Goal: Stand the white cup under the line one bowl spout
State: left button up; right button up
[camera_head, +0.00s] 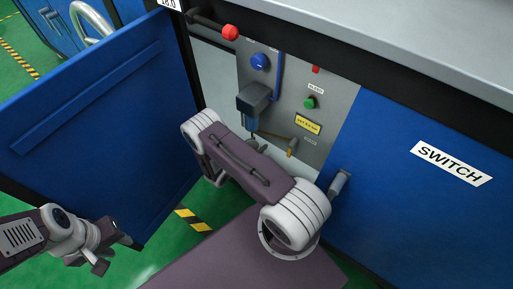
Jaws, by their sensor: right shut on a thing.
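I cannot make out the white cup in this view. My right gripper (231,174) shows only in small part behind my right arm, below the bowl. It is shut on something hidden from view. My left gripper (114,254) is at the lower left, in front of the blue door, with its fingers apart and empty.
An open blue door (95,110) stands left of the panel (335,92). A blue front marked SWITCH (451,163) is at right.

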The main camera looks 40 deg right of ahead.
jog(key=shift+r, duration=0.1)
jog(key=o, duration=1.4)
jog(key=shift+f, duration=0.2)
jog(key=shift+c, duration=0.2)
jog(key=shift+r, duration=0.25)
jog(key=p+v, duration=0.5)
jog(key=v, duration=0.6)
jog(key=shift+p, duration=0.3)
jog(key=shift+s+a+r, duration=0.1)
jog(key=shift+s+a, duration=0.1)
jog(key=shift+a, duration=0.3)
